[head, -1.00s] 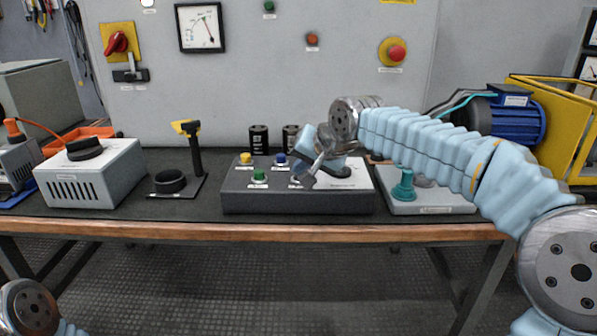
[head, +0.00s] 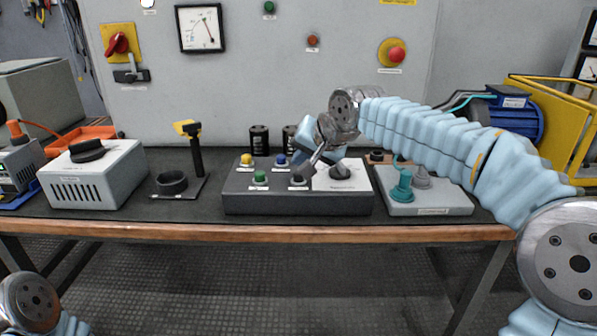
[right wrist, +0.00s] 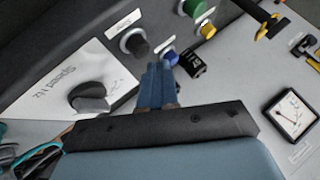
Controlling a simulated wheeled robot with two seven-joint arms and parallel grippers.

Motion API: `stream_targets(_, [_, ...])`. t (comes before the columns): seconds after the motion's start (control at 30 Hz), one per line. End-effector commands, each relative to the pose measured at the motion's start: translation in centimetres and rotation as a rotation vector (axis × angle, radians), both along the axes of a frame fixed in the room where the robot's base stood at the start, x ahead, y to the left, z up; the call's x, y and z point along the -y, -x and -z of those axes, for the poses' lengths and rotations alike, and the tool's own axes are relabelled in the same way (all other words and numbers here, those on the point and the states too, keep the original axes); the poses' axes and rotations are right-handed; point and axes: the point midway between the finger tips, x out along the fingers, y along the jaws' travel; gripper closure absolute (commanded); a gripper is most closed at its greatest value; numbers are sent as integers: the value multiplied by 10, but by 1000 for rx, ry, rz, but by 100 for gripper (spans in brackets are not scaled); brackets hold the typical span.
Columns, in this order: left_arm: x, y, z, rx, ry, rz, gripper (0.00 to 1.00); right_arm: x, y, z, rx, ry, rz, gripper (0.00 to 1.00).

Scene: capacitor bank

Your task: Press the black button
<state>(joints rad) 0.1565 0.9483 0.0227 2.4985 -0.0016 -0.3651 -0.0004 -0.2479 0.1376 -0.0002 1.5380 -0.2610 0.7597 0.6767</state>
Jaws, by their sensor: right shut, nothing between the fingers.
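The black button (head: 298,181) is on the front right part of the grey control box (head: 250,204), below the blue button (head: 281,160). It also shows in the right wrist view (right wrist: 136,43), with a pale label beside it. My right gripper (head: 305,174) is shut and empty, tilted down over the box close to the black button. In the right wrist view its closed blue fingertips (right wrist: 157,70) appear beside the black button and near the blue button (right wrist: 170,58). Whether they touch anything is unclear. My left gripper is out of view.
Green (head: 260,177) and yellow (head: 246,160) buttons share the box, with a dark speed knob (head: 343,172) at right. Two black capacitors (head: 259,140) stand behind. A black stand with a ring (head: 171,182) is left; a grey plate with a teal part (head: 402,190) is right.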

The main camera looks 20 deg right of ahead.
Motion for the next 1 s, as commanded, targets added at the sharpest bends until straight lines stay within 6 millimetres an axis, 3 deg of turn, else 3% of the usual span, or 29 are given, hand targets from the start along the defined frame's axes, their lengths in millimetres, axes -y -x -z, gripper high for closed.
stream_targets(0.6, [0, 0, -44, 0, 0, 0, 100, 0, 0, -51, 1, 0, 0, 100])
stream_targets(1.0, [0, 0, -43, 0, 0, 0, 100, 0, 0, -50, 1, 0, 1, 100])
